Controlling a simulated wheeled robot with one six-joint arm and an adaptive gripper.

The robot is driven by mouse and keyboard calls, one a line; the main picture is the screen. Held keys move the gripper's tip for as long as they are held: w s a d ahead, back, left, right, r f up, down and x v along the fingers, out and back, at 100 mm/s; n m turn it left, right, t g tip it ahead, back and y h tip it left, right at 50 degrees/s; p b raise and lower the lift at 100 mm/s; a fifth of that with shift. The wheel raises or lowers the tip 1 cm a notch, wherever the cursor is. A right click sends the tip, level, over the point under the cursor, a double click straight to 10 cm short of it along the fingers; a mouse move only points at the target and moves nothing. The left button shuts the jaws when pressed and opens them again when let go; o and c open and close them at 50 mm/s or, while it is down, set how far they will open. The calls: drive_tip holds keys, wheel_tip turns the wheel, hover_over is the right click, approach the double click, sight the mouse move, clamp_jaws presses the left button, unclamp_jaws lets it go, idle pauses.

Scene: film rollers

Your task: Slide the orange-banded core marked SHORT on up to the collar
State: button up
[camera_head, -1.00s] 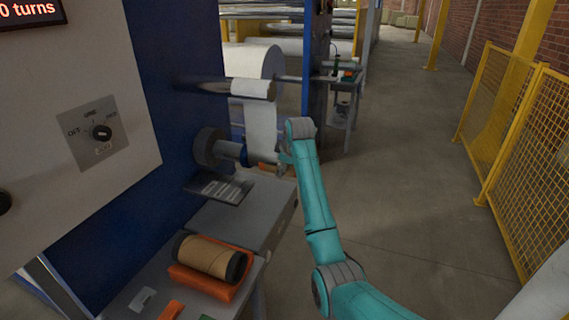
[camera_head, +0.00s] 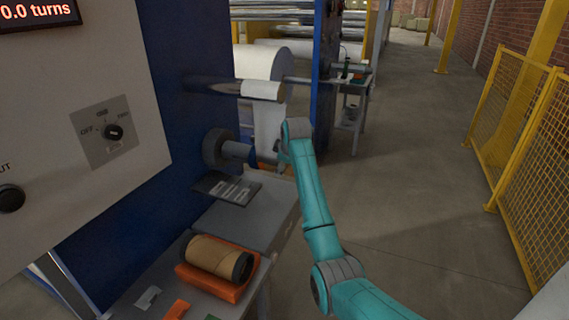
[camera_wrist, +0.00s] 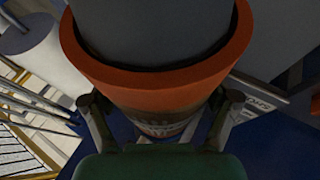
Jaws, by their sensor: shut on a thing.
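In the wrist view, the orange-banded core (camera_wrist: 155,88) fills the middle, its wide orange rim towards the top. A grey cylinder (camera_wrist: 155,28) lies within the outline of that rim with a dark gap around it; I cannot tell how deep it sits. My gripper (camera_wrist: 160,125) is shut on the core, one finger on each side. In the head view, my gripper (camera_head: 282,158) is at the free end of the grey shaft (camera_head: 236,150), right of the round grey collar (camera_head: 213,149). The core is mostly hidden there, and the SHORT mark is not readable.
A dark plate with pale print (camera_head: 228,189) lies below the shaft. A tan core with dark ends (camera_head: 218,257) rests on an orange cradle (camera_head: 215,286) on the near bench. White film (camera_head: 268,130) hangs behind the shaft. Yellow mesh fencing (camera_head: 520,160) stands right of open floor.

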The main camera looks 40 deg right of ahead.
drive_tip(key=shift+w, duration=0.15)
drive_tip(key=shift+w+a, duration=0.3)
drive_tip(key=shift+w, duration=0.2)
drive_tip(key=o, duration=1.2)
drive_tip(key=v, duration=1.2)
